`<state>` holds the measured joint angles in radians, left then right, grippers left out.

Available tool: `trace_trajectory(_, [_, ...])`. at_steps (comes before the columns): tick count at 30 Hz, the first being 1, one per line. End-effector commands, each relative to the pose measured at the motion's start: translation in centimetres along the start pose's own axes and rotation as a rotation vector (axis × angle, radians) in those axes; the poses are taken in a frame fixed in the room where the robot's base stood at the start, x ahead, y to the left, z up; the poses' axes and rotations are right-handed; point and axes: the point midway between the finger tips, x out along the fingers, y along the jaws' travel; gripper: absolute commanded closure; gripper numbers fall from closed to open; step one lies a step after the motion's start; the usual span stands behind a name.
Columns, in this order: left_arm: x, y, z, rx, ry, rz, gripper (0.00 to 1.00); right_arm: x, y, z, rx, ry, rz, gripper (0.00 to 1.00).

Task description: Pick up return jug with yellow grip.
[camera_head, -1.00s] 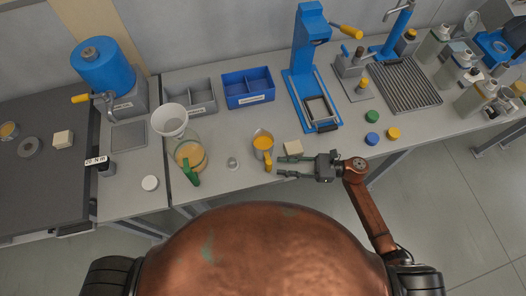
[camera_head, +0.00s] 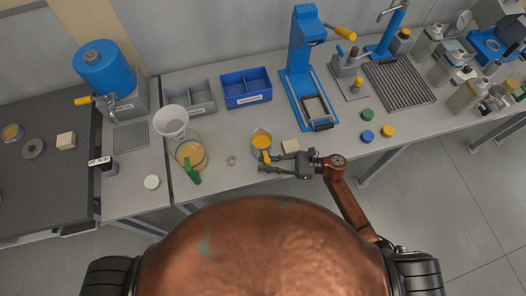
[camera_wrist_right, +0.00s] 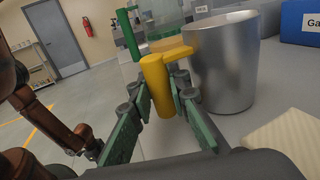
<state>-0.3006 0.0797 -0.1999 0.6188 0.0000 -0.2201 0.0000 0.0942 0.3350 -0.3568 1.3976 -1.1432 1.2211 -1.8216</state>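The return jug with yellow grip (camera_head: 261,140) stands upright on the bench, with orange contents visible from above. In the right wrist view it is a grey metal cup (camera_wrist_right: 224,66) with a yellow grip (camera_wrist_right: 160,86) on its left side. My right gripper (camera_head: 262,163) reaches in from the right at the grip. In the wrist view its green fingers (camera_wrist_right: 162,98) stand apart, one on each side of the yellow grip. They look open, without a clear hold on it. My left gripper is not in view.
A cream block (camera_head: 290,146) lies close behind my right gripper. A blue press stand (camera_head: 301,75) rises farther back.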

Motion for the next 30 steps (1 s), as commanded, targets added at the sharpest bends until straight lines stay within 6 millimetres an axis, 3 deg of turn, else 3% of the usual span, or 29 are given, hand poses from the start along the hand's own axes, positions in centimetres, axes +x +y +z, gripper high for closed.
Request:
trace_trajectory(5, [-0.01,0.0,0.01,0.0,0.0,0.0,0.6,-0.02,0.01,0.02,0.0,0.0,0.0,1.0])
trace_trajectory(30, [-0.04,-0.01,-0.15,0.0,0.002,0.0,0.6,0.01,-0.04,0.39,-0.003,-0.002,0.001,1.0])
